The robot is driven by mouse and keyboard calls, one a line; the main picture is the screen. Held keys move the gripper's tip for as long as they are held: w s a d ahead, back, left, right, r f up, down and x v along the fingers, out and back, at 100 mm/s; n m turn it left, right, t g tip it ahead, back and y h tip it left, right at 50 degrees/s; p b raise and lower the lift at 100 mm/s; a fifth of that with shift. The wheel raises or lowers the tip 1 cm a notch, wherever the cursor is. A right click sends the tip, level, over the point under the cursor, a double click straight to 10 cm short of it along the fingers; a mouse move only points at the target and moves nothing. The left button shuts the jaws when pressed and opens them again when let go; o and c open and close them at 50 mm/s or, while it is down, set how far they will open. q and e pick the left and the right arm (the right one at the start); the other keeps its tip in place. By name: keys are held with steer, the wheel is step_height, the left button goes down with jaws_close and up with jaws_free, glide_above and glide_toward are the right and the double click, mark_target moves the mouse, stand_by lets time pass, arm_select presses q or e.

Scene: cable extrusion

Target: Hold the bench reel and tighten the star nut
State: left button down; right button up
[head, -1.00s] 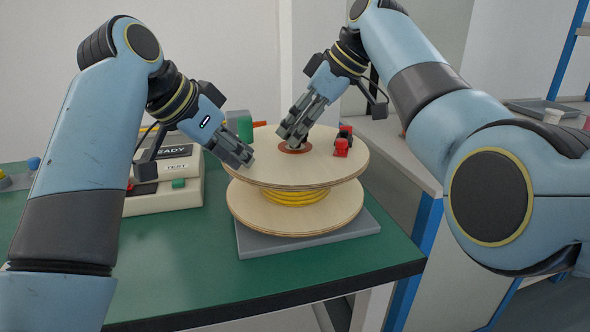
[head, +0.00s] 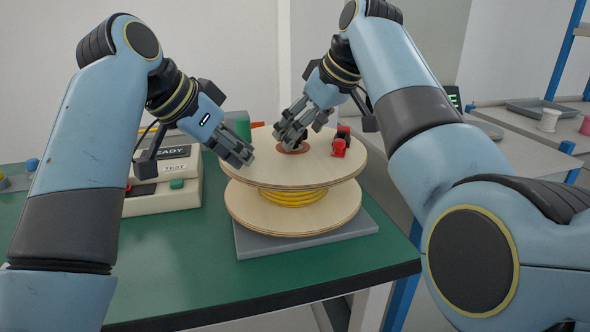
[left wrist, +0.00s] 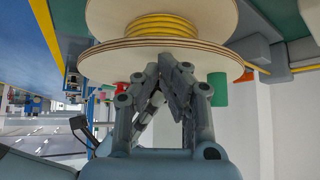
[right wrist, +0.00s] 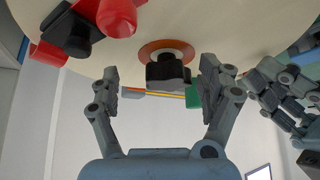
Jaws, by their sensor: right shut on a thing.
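The bench reel has pale wooden flanges (head: 340,170) and yellow cable (head: 293,196) wound between them. It stands on a grey plate (head: 350,234). The black star nut (right wrist: 168,73) sits in an orange-brown ring at the top flange's centre. My right gripper (head: 290,138) points down at the centre, with a finger on either side of the nut in the right wrist view (right wrist: 162,75); finger contact is hard to see. My left gripper (head: 246,156) is at the top flange's left rim. Its fingertips are together by the rim in the left wrist view (left wrist: 168,68).
A red and black part (head: 341,146) stands on the top flange right of the nut. A control box (head: 170,180) with a READY display and a green cylinder (head: 238,125) are to the left. The green bench (head: 180,270) is clear in front.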

steer(key=n, duration=0.1)
steer(key=n+g+y, duration=0.1)
steer(key=n, duration=0.1)
steer(key=a+n+g, duration=0.1)
steer(key=shift+w+r, duration=0.25)
steer(key=shift+w, duration=0.05)
steer(key=n+g, duration=0.2)
steer(key=n, duration=0.1)
steer(key=shift+s+d+r+y, duration=0.1)
steer(key=shift+s+r+y, duration=0.05)
steer(key=shift+y, duration=0.25)
steer(key=n+g, duration=0.1)
steer(key=n, duration=0.2)
steer(key=shift+n+g, duration=0.3)
steer(key=shift+n, duration=0.3)
steer(key=c, duration=1.1)
